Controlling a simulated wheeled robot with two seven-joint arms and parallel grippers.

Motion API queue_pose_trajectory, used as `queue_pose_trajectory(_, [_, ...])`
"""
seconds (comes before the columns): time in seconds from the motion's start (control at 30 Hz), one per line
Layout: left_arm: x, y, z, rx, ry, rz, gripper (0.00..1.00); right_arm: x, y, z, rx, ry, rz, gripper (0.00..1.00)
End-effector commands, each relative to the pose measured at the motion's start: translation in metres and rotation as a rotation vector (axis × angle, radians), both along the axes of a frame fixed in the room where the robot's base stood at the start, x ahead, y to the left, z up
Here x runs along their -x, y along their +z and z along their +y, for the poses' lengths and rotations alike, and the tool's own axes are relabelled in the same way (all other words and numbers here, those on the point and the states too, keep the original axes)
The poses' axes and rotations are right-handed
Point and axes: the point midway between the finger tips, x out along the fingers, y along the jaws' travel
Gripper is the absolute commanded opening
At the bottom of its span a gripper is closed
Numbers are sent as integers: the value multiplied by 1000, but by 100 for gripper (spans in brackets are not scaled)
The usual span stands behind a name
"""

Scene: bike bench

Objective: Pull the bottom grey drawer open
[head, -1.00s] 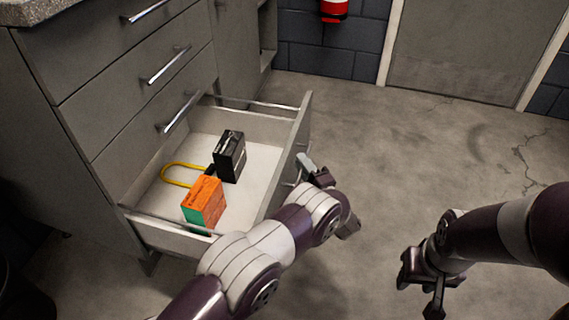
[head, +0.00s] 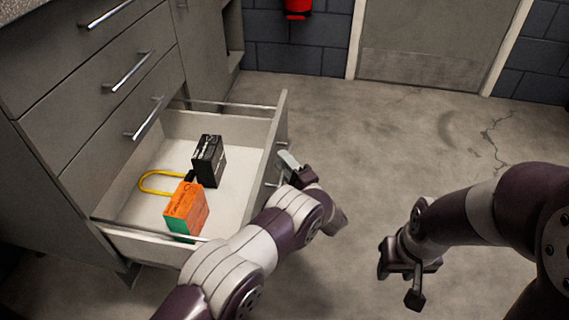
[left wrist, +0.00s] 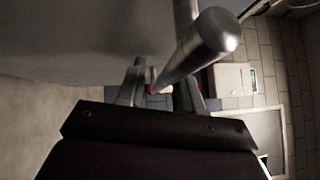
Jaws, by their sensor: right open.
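The bottom grey drawer (head: 281,120) stands well out from the cabinet, its inside in plain sight. Its front faces right, so its handle is mostly hidden in the head view. My left gripper (head: 288,166) is at the outer side of that front, by the handle. In the left wrist view the metal handle bar (left wrist: 196,56) crosses close over my left gripper (left wrist: 158,88). Its fingers are apart, with background showing between them; I cannot tell whether they touch the bar. My right gripper (head: 399,279) is open and empty over the floor at the right.
In the drawer lie a black box (head: 208,160), an orange and green box (head: 186,210) and a yellow U-shaped lock (head: 147,183). Closed drawers (head: 85,100) are above. Bare floor (head: 380,140) is free to the right, before a grey door (head: 430,55).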

Motion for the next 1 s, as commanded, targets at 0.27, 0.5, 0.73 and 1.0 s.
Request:
queue_pose_trajectory(0.27, [35, 0, -31, -2, -5, 2, 36, 0, 28, 0, 0, 0, 0, 43])
queue_pose_trajectory(0.5, [81, -12, -68, -1, -4, 1, 36, 0, 46, 0, 0, 0, 0, 43])
queue_pose_trajectory(0.73, [97, -18, -81, 0, 0, 0, 36, 0, 49, 0, 0, 0, 0, 43])
queue_pose_trajectory(1.0, [97, -18, -81, 0, 0, 0, 36, 0, 48, 0, 0, 0, 0, 43])
